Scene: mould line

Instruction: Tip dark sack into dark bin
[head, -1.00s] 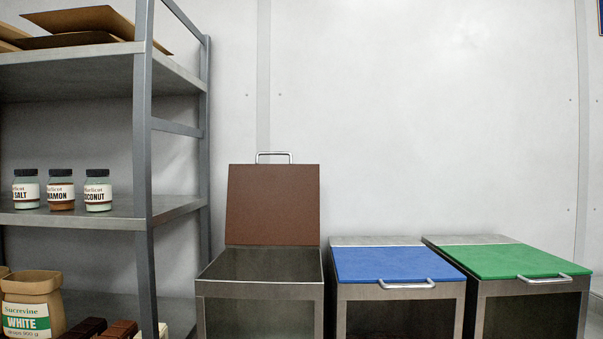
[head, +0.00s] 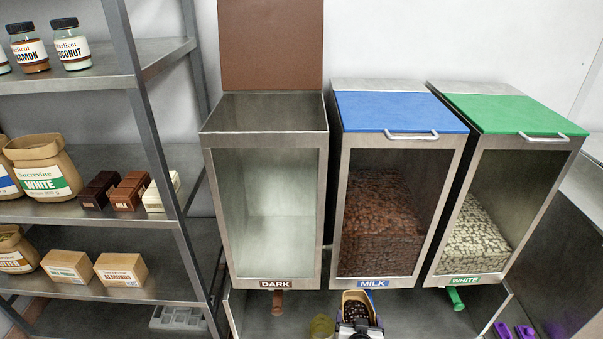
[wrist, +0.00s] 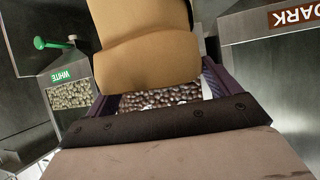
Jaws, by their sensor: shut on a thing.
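The dark bin (head: 265,283) stands left in the row of three, labelled DARK, its brown lid (head: 270,45) raised. Its window shows a bare interior. My gripper (head: 359,327) is at the bottom centre of the head view, below the MILK label, shut on the tan dark sack (head: 351,297). The sack's mouth is open, with dark drops inside. The sack (wrist: 145,60) fills the upper middle of the wrist view, with dark drops showing by my gripper (wrist: 160,97). The bin's DARK label (wrist: 295,16) is at top right there. The sack's lower part is hidden.
The milk bin (head: 375,283), blue-lidded, and white bin (head: 470,281), green-lidded, are closed and part filled. Handles jut below the dark and white bins. A shelf rack (head: 150,110) with jars, sacks and bars stands close left. A yellowish container (head: 321,327) sits below the bins.

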